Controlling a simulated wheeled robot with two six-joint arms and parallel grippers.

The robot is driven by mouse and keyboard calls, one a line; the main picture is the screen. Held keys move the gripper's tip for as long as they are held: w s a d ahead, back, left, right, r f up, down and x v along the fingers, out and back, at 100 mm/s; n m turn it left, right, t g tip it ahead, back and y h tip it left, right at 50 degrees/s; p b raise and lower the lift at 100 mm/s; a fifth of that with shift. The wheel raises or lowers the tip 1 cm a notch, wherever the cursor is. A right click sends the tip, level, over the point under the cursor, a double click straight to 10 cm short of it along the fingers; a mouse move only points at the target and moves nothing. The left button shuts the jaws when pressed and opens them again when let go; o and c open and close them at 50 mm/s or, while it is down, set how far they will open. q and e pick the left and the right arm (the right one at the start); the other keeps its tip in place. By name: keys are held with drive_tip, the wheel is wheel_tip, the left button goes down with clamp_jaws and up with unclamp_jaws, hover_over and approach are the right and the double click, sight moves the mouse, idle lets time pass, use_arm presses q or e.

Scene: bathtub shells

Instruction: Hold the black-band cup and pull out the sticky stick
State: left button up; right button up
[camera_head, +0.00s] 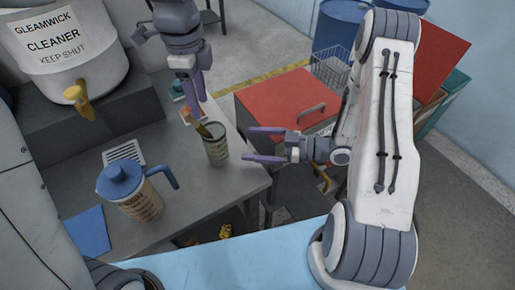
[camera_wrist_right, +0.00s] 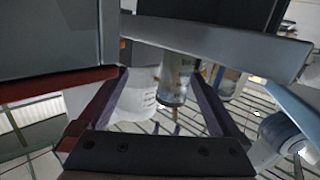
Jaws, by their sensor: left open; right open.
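The cup (camera_head: 217,152), grey with a dark band near its rim, stands upright near the table's right edge in the head view. The brownish stick (camera_head: 204,130) leans out of its top to the left. My left gripper (camera_head: 194,108) points down, open, just above and left of the stick's upper end; I cannot tell whether it touches the stick. My right gripper (camera_head: 250,145) is open and level, with its fingertips to the right of the cup and apart from it. In the right wrist view, a labelled cylinder (camera_wrist_right: 174,82), apparently the cup, shows between the open fingers.
A blue-lidded pitcher (camera_head: 140,203) stands on the table (camera_head: 205,200) left of the cup. A white cleaner tank (camera_head: 70,45) with a yellow tap is at the back left. A red cabinet (camera_head: 285,97) and a wire basket (camera_head: 330,70) stand to the right.

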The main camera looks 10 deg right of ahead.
sight(218, 147)
drive_tip(key=shift+s+a+r+g+y, duration=0.1)
drive_tip(key=shift+s+r+g+y, duration=0.1)
drive_tip(key=shift+s+y, duration=0.3)
drive_tip(key=shift+s+r+g+y, duration=0.1)
drive_tip(key=shift+s+g+y, duration=0.1)
drive_tip(key=shift+s, duration=0.45)
drive_tip(key=shift+s+a, duration=0.1)
drive_tip(key=shift+a, duration=0.15)
drive_tip(key=x, duration=1)
drive_tip(key=shift+s+r, duration=0.1)
drive_tip(key=c, duration=1.4)
use_arm(q)
drive_tip(key=shift+o, duration=0.4)
